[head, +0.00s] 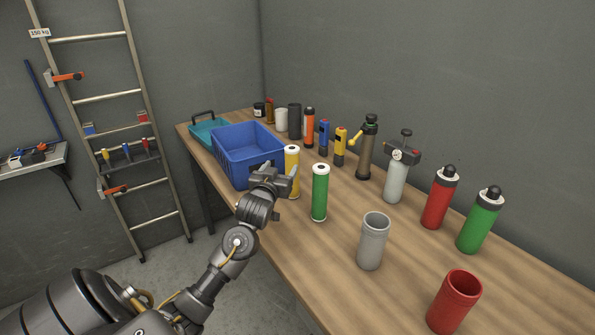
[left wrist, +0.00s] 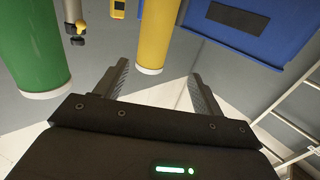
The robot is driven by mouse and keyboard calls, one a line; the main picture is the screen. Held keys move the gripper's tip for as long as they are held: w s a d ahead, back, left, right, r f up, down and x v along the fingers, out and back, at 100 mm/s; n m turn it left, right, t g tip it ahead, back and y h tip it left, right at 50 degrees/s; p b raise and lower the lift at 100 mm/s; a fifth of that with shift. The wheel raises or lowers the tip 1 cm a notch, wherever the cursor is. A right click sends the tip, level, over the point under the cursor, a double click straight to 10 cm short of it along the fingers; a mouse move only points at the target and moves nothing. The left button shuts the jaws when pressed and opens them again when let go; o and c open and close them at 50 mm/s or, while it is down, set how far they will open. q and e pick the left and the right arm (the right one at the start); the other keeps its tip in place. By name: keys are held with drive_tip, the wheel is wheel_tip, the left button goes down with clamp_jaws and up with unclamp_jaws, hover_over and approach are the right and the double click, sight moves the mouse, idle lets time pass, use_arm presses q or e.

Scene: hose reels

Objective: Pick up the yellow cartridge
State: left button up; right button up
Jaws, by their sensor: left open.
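The yellow cartridge (head: 292,158) stands upright on the workbench, beside the blue crate, with a white top. My left gripper (head: 287,179) is at its near side and hides part of its body in the head view. In the left wrist view the jaws of the gripper (left wrist: 158,74) are open and empty. The yellow cartridge (left wrist: 160,30) shows just ahead of the fingertips, between their lines, with its white end toward me. Whether a finger touches it I cannot tell. My right gripper is not in view.
A green cartridge (head: 320,192) stands close to the right of my gripper. The blue crate (head: 230,170) is close on the left. A grey cup (head: 373,240) and a red cup (head: 454,301) stand nearer. Several bottles and tools line the wall side of the workbench (head: 410,275).

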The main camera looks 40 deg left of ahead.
sight(288, 158)
use_arm(q)
drive_tip(key=shift+w+r, duration=0.2)
drive_tip(key=shift+w, duration=0.1)
drive_tip(key=x, duration=0.4)
drive_tip(key=shift+w+d+p, duration=0.15)
drive_tip(key=shift+d+p, duration=0.2)
drive_tip(key=shift+p, duration=0.05)
drive_tip(key=shift+w+a+f, duration=0.1)
drive_tip(key=shift+w+f, duration=0.05)
drive_tip(key=shift+w, duration=0.2)
drive_tip(key=shift+a, duration=0.15)
drive_tip(key=shift+w, duration=0.2)
drive_tip(key=p+x, duration=0.1)
drive_tip(key=x, duration=0.2)
drive_tip(key=shift+w, duration=0.4)
drive_tip(key=shift+w+a+p, duration=0.2)
drive_tip(key=shift+w+p, duration=0.1)
drive_tip(key=shift+w, duration=0.2)
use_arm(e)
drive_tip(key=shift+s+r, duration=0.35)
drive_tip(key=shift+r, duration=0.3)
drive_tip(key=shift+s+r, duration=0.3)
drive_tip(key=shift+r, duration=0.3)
use_arm(q)
drive_tip(key=shift+c, duration=0.3)
